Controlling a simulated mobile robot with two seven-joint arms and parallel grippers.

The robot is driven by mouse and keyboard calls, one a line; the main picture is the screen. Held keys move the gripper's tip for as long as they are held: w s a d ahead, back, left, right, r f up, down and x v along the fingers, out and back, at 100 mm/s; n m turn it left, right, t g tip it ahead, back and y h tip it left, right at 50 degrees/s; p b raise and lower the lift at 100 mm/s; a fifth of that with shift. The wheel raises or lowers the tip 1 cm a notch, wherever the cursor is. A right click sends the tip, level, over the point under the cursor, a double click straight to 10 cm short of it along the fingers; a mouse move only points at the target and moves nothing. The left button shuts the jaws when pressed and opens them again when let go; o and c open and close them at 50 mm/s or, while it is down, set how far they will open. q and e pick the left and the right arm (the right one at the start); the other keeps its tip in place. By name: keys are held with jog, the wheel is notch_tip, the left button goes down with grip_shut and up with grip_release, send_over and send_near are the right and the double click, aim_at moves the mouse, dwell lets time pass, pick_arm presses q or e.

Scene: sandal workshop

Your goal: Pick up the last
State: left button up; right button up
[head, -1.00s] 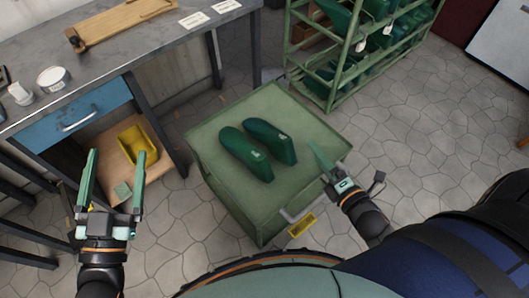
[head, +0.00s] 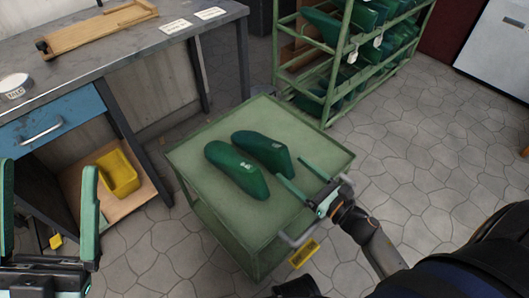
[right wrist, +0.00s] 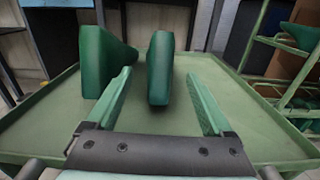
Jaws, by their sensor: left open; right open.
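Two dark green shoe lasts lie side by side on the green cart top. My left gripper (head: 48,190) is open and empty at the lower left, away from the cart.
The cart (head: 200,148) has a raised rim and a handle at its near right corner. A workbench (head: 110,62) with a blue drawer (head: 62,118) and a yellow bin (head: 120,173) stands left. A green rack (head: 333,80) of tagged lasts stands behind. Floor at right is clear.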

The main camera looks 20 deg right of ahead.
aim_at(279, 158)
jog(key=shift+b+x, duration=0.3)
jog(key=shift+x, duration=2.75)
jog(key=shift+r, duration=0.2)
grip_shut()
